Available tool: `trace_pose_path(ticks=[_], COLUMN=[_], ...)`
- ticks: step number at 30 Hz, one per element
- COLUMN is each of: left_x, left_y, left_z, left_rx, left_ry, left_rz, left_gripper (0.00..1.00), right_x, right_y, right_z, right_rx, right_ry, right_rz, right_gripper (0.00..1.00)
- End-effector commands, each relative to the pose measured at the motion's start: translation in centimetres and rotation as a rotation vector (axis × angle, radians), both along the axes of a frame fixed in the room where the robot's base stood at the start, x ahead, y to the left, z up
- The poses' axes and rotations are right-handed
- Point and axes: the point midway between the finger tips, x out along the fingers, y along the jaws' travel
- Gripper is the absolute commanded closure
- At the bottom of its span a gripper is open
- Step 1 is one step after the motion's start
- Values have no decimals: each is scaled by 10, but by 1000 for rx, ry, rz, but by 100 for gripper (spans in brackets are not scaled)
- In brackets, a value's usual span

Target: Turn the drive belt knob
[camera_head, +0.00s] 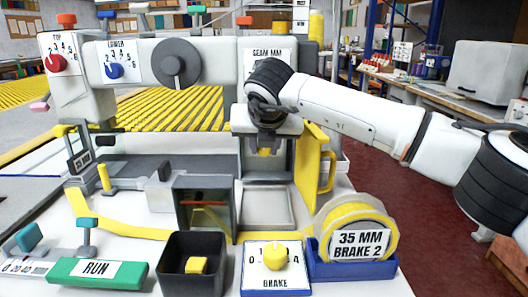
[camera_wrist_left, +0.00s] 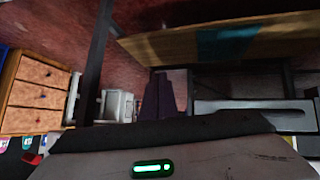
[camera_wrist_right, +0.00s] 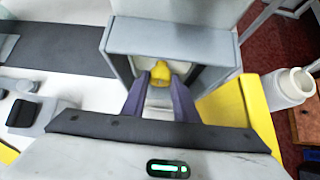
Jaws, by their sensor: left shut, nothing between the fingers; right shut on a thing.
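The drive belt knob, a small yellow knob (camera_wrist_right: 160,71), sits inside a grey open-fronted housing (camera_wrist_right: 170,38) in the right wrist view. In the head view a bit of yellow (camera_head: 265,151) shows there below my right wrist. My right gripper (camera_wrist_right: 160,84) reaches into the housing from the front, with its two purple-grey fingers on either side of the knob and shut on it. The knob's far side and any markings are hidden. My left gripper (camera_wrist_left: 161,92) shows only in the left wrist view, shut and empty, away from the machine.
A yellow door (camera_head: 316,165) stands open right of the housing, close to my right gripper. In front are a brake dial (camera_head: 275,256), a tape reel (camera_head: 355,228), a black bin (camera_head: 193,264) and a green RUN plate (camera_head: 97,272). Top and lower dials (camera_head: 114,70) are at left.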

Motion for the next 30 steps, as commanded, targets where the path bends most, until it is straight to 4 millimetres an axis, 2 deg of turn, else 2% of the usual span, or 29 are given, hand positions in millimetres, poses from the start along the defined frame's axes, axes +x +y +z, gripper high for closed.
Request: trace_pose_path(ticks=[4,5,8,17,20,30], left_x=[0,0,0,3,4,4], left_y=[-1,-1,-1,-1,-1,-1], left_z=[1,1,1,2,2,2], left_rx=[-2,-3,-3,-2,-1,-1], left_ry=[0,0,-1,-7,-8,-8], left_rz=[1,1,1,0,1,1], left_gripper=[100,100,100,100,100,100], right_x=[-1,-1,-1,-1,-6,-51], right_y=[0,0,0,0,0,-2], right_z=[-1,-1,-1,1,7,52], right_rx=[-1,-1,-1,-2,-1,-1], right_ry=[4,4,4,1,0,0], right_rz=[1,1,1,1,2,1], right_gripper=[96,70,55,55,55,55])
